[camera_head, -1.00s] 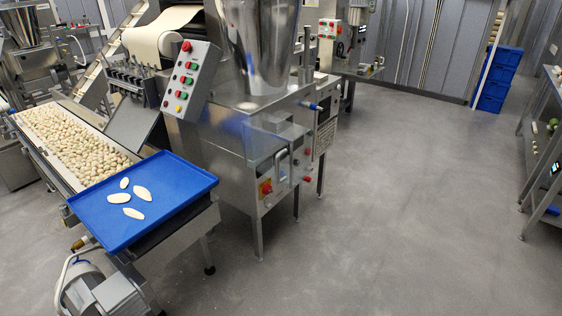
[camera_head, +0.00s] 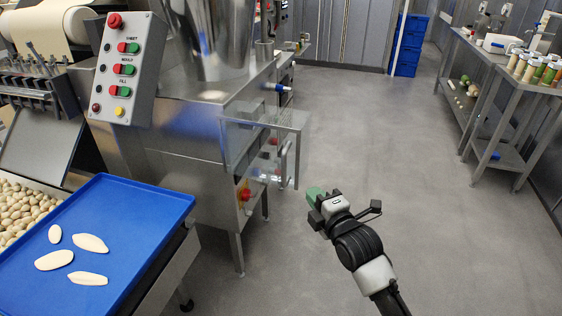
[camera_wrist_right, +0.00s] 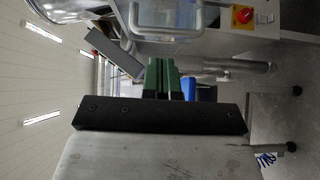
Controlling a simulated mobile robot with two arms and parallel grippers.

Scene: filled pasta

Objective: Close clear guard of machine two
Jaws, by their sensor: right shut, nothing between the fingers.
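The clear guard (camera_head: 262,145) is a see-through panel with a metal handle (camera_head: 284,163) on the side of the steel machine below the shiny hopper (camera_head: 205,40). It appears to stand out from the machine body; its exact angle is hard to tell. In the right wrist view, the guard (camera_wrist_right: 168,14) and its rounded handle are at the top, beyond the fingers. My right gripper (camera_head: 314,194) has green fingers, shut and empty, to the right of and lower than the handle in the picture, apart from it. The fingers also show in the wrist view (camera_wrist_right: 161,78). My left gripper is out of view.
A blue tray (camera_head: 150,205) with several pale dough pieces sits at left, beside the button panel (camera_head: 127,70). A red and yellow switch (camera_head: 244,195) is below the guard. Shelving with jars (camera_head: 535,72) stands at right. Blue crates (camera_head: 408,45) are at the back; the middle floor is clear.

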